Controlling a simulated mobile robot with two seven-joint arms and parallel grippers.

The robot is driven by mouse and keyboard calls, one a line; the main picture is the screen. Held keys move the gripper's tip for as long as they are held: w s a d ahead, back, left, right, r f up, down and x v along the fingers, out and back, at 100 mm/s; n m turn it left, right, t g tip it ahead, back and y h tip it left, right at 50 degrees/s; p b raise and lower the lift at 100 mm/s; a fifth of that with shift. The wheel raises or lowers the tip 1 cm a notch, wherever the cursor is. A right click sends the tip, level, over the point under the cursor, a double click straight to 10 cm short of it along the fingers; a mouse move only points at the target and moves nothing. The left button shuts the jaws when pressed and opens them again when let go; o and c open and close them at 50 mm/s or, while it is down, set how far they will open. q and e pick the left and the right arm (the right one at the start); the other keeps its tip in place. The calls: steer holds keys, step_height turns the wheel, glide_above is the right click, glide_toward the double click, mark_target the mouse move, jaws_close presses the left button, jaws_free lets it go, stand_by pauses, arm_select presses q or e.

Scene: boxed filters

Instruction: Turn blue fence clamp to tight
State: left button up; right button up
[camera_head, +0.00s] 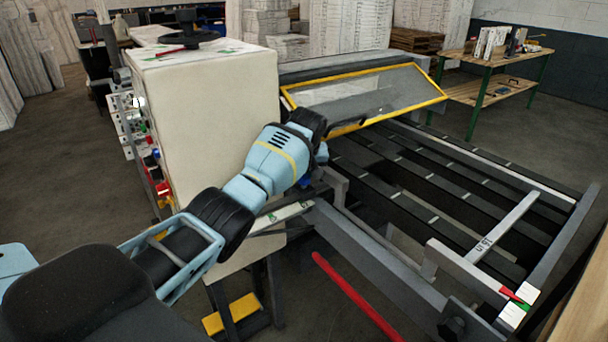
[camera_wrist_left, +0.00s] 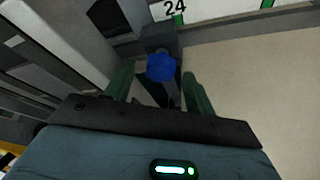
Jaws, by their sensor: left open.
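My left gripper (camera_wrist_left: 156,74) is open, with one green finger on each side of the knob. A gap shows between the knob and each finger; contact cannot be told. Whether the clamp is loose or tight cannot be told. My right gripper is not in view.
A white scale (camera_wrist_left: 206,10) with "24" and green marks runs beside the block. A large cream cabinet (camera_head: 215,110) stands left of my left arm. A yellow-framed clear guard (camera_head: 365,95) is behind my wrist, and a slatted machine bed (camera_head: 430,190) lies right.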

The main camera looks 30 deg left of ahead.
arm_select(q)
steer(key=shift+w+f, duration=0.1)
steer(key=shift+f, duration=0.25)
steer(key=c, duration=1)
steer(key=shift+o, duration=0.2)
